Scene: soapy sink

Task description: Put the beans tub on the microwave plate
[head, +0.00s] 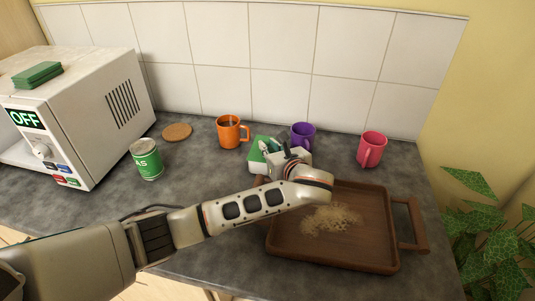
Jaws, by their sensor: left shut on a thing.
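A white tub with a green lid (257,161) is at the middle of the counter, in front of the tiled wall. Its label cannot be read, so I cannot tell if it is the beans tub. My left gripper (275,154) is at its right side, shut on it, and partly covers it. I cannot tell whether the tub touches the counter. The white microwave (105,95) stands at the left, with a panel reading OFF. Its plate cannot be made out. My right gripper is not in view.
A green-labelled can (147,160) and a round cork mat (177,132) are between microwave and tub. Orange (229,132), purple (303,134) and pink (371,149) mugs stand near the wall. A brown tray (368,225) with crumbs lies right. A green sponge-like block (37,75) tops the microwave.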

